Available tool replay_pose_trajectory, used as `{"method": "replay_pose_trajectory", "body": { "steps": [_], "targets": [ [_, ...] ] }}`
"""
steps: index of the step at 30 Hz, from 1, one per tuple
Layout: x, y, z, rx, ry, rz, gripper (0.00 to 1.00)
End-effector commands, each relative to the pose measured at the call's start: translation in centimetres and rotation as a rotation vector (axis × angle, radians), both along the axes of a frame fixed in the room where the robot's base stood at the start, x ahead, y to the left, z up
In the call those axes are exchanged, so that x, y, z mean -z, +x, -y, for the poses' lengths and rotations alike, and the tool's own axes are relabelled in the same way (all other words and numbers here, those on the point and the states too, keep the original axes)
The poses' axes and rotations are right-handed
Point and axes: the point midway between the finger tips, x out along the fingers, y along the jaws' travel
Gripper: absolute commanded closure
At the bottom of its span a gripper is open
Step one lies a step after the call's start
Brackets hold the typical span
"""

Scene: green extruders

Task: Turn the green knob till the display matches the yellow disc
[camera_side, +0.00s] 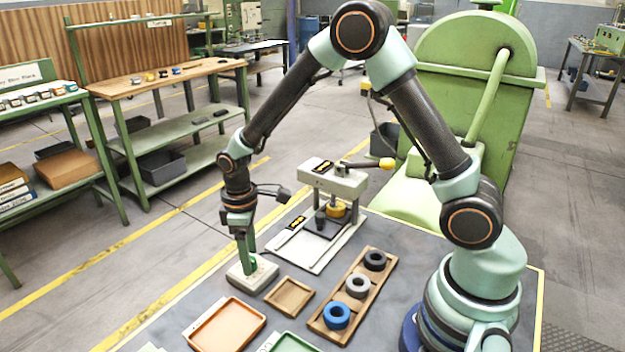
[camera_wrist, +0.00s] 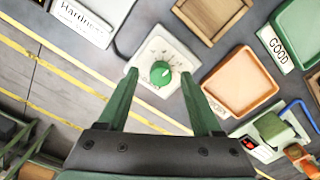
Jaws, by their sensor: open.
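The green knob (camera_wrist: 161,73) sits on a pale dial block (camera_wrist: 155,50) with small marks around it; a white pointer line shows on the knob. In the side view the block (camera_side: 262,276) stands on the table, and my gripper's fingers hide most of the knob. My gripper (camera_side: 247,266) points down at the block. In the wrist view my gripper (camera_wrist: 159,75) is open, with one green finger on each side of the knob; contact cannot be told. A yellow disc-like part (camera_side: 337,209) sits under the press head (camera_side: 339,180). No readable display value shows.
A wooden rack (camera_side: 330,325) holds black, grey and blue rings. An empty wooden tray (camera_side: 289,297) and an orange-lined tray (camera_side: 228,325) stand near the block. A green tray (camera_side: 290,343) is at the front edge. A yellow-ended lever (camera_side: 385,164) juts from the press.

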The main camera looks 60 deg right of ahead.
Motion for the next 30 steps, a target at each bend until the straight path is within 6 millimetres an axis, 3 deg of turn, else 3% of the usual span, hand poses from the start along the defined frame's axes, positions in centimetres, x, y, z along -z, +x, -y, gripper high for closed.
{"method": "replay_pose_trajectory", "body": {
  "steps": [4,13,18,30],
  "targets": [
    [0.93,-0.03,-0.05,0.0,0.0,0.0,0.34],
    [1.07,-0.01,-0.04,0.0,0.0,0.001,0.34],
    [1.05,-0.01,-0.03,0.0,0.0,0.001,0.99],
    [1.01,0.05,0.04,0.06,0.0,0.005,1.0]
  ]
}}
